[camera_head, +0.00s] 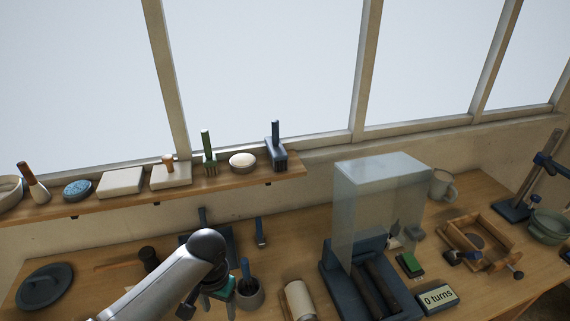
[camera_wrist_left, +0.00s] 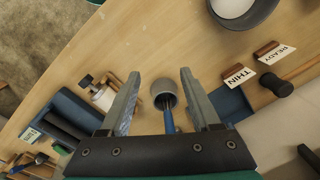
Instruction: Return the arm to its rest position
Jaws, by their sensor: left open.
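My left arm (camera_head: 170,282) comes in from the bottom left of the head view, over the workbench. Its wrist hides most of my left gripper there. In the left wrist view my left gripper (camera_wrist_left: 160,74) is open, its two grey fingers apart with nothing held between them. A grey cup (camera_wrist_left: 163,87) with a blue-handled tool (camera_wrist_left: 169,121) in it shows between the fingers, farther off. The same cup (camera_head: 250,298) stands just right of the wrist in the head view. My right gripper is in neither view.
A shelf (camera_head: 120,204) with brushes and blocks runs below the window. A dark round lid (camera_head: 45,286) lies at the left. Bare bench (camera_head: 300,228) shows behind the cup.

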